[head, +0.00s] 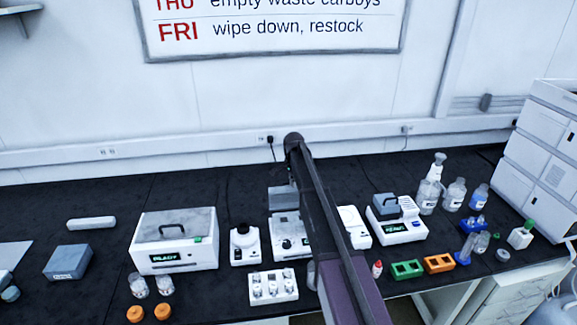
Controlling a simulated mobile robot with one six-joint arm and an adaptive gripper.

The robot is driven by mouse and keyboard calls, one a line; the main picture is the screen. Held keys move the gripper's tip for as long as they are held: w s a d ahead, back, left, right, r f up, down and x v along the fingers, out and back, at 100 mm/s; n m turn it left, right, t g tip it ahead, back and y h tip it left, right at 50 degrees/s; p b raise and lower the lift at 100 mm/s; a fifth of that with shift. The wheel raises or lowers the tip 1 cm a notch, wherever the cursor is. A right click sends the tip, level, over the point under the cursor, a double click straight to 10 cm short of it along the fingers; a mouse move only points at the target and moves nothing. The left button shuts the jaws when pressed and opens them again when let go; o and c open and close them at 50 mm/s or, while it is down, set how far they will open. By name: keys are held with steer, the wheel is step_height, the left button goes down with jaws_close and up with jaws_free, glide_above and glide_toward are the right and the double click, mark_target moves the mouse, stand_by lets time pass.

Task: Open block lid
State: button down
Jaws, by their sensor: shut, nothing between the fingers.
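A small white block unit (402,228) with a lit green display stands right of centre on the bench. A grey lid (385,205) with a dark arched handle sits down over its left part, and looks closed. My gripper (293,174) is at the far end of my dark arm, left of this unit and apart from the lid. It is shut and empty. My arm hides most of it, so its fingertips are hard to make out.
A larger white unit (175,258) with a handled grey top stands at left. A white vial rack (273,288) is at front centre. Green (407,269) and orange (438,263) racks lie in front of the block unit. Bottles (428,195) stand behind it to the right.

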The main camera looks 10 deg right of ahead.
steer(key=s+n, duration=1.1)
steer(key=s, duration=2.8)
steer(key=shift+a, duration=0.15)
steer(key=shift+s, duration=0.15)
